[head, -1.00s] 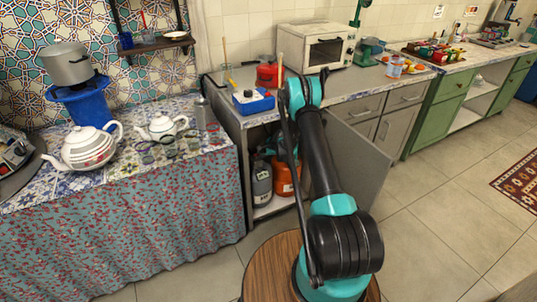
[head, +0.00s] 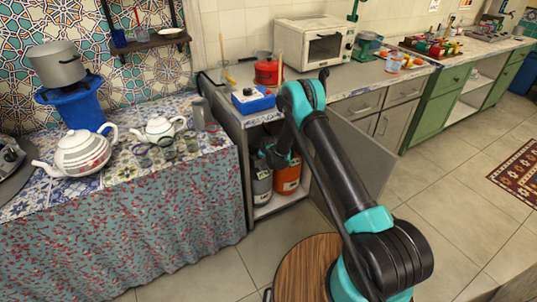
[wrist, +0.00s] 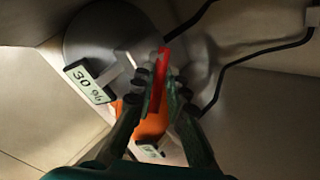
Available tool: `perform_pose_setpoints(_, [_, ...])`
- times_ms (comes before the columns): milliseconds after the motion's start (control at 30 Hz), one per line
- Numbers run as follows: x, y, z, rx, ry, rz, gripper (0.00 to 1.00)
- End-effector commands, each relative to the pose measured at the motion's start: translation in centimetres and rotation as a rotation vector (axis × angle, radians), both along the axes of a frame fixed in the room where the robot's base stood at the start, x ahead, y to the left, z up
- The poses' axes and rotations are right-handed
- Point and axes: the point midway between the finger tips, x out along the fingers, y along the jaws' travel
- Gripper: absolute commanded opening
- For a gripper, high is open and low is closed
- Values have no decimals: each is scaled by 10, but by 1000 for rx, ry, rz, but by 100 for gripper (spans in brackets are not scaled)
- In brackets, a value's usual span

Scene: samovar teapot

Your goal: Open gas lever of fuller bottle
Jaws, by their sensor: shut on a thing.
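A grey gas bottle (head: 262,190) and an orange gas bottle (head: 288,180) stand side by side in the open cabinet. In the wrist view the grey bottle (wrist: 95,45) has a tag reading 30 %. The orange bottle (wrist: 152,127) is mostly hidden behind my fingers, and its tag (wrist: 153,150) cannot be read. My gripper (wrist: 160,90) is shut on a red lever (wrist: 163,62) that sticks out past the fingertips. Which bottle the lever belongs to is hard to tell. In the head view my gripper is inside the cabinet, above the bottles, partly hidden.
The open cabinet door (head: 352,155) stands right of the bottles, close to my arm. Dark hoses (wrist: 265,47) run from the bottle area. The counter above carries a blue box (head: 253,100) and a red pot (head: 267,72). A cloth-covered table (head: 120,235) stands left.

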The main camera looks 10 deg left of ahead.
Motion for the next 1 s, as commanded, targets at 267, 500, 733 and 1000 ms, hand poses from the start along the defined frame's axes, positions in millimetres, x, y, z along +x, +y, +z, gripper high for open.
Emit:
perform_pose_setpoints(267, [-3,8,0,-1,0,-10,0])
perform_pose_setpoints(500, [-3,7,0,-1,0,-10,0])
perform_pose_setpoints(733, [-3,7,0,-1,0,-10,35])
perform_pose_setpoints(1000, [-3,7,1,-1,0,-8,35])
